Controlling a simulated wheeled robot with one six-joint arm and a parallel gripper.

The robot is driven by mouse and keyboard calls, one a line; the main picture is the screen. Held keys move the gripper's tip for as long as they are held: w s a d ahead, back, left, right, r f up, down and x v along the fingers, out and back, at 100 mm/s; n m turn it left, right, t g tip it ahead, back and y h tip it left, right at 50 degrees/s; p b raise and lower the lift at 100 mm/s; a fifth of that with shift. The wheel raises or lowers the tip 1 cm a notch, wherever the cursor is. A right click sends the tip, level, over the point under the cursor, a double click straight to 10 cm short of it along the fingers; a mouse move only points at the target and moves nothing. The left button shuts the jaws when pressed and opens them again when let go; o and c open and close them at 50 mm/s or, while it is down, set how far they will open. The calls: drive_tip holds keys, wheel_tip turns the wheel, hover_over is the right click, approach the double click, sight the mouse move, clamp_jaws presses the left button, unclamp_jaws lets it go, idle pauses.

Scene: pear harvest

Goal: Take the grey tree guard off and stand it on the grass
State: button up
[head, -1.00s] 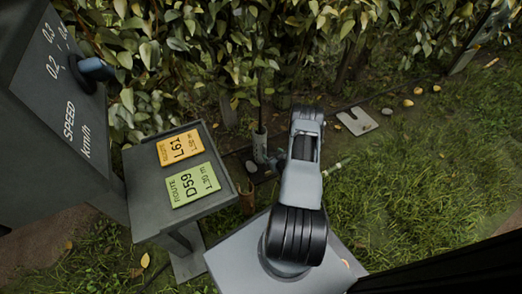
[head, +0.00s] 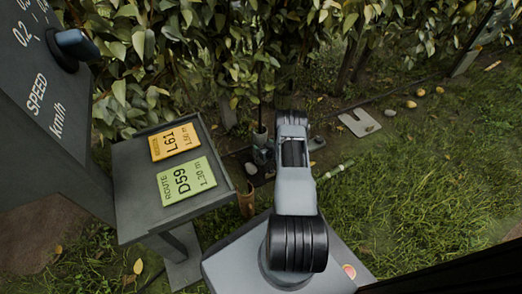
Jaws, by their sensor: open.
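The grey tree guard (head: 261,134) is a small upright tube around the foot of a thin dark trunk, near the centre of the head view at the hedge's edge. Its lower part is hidden. My gripper (head: 263,156) is small and dark, low in front of the guard and partly hidden by my arm. It is open. I see nothing held in it. Whether its fingers touch the guard or stand around it I cannot tell. The grass (head: 400,180) lies to the right.
A flat pale slab (head: 359,122) with a notch lies behind on the right. A whitish-green stick (head: 338,169) lies right of my arm. Several yellowish pears (head: 411,104) lie on the ground. A leafy hedge (head: 200,50) fills the back. The grass at right is mostly free.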

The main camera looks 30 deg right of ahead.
sight(263, 140)
drive_tip(key=shift+c, duration=0.4)
drive_tip(key=c, duration=0.7)
drive_tip(key=shift+r, duration=0.1)
drive_tip(key=shift+r+p, duration=0.45)
drive_tip(key=shift+r, duration=0.2)
wheel_tip(263, 140, up, 3)
drive_tip(key=shift+s+f+p, duration=0.15)
drive_tip(key=shift+p, duration=0.6)
drive_tip(key=r+p+v, duration=0.1)
drive_tip(key=p+v, duration=0.1)
drive_tip(key=v, duration=0.3)
drive_tip(key=d+p+v, duration=0.1)
drive_tip(key=p+v, duration=0.1)
drive_tip(key=v, duration=0.3)
drive_tip(key=d+r+p+v, duration=0.1)
drive_tip(key=p+v, duration=0.2)
drive_tip(key=v, duration=0.2)
drive_tip(key=shift+d+r, duration=0.2)
drive_tip(key=shift+r, duration=0.25)
